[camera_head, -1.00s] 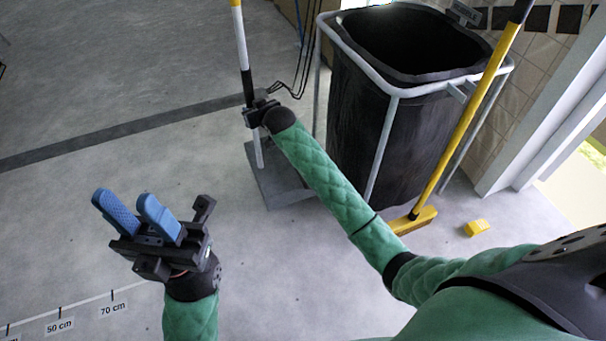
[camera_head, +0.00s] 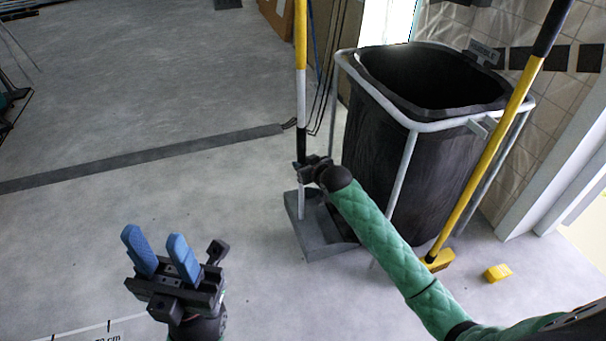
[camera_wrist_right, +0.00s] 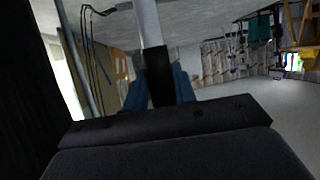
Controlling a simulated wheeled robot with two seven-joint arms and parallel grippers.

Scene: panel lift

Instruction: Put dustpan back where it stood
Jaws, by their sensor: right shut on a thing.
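The dustpan (camera_head: 322,236) is a grey pan with a long upright handle (camera_head: 301,88) banded yellow, white and black. It stands near vertical beside the bin, its pan at or close to the floor; I cannot tell whether it touches. My right gripper (camera_head: 303,168) is shut on the lower black part of the handle. In the right wrist view the handle (camera_wrist_right: 147,25) runs up between the blue fingers (camera_wrist_right: 158,88). My left gripper (camera_head: 158,250) is open and empty, its two blue fingers apart above the floor at the lower left.
A black bin bag (camera_head: 380,150) hangs in a white-rimmed frame right of the dustpan. A yellow broom (camera_head: 474,160) leans against it. A dark floor strip (camera_head: 140,160) crosses the left, where the floor is clear.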

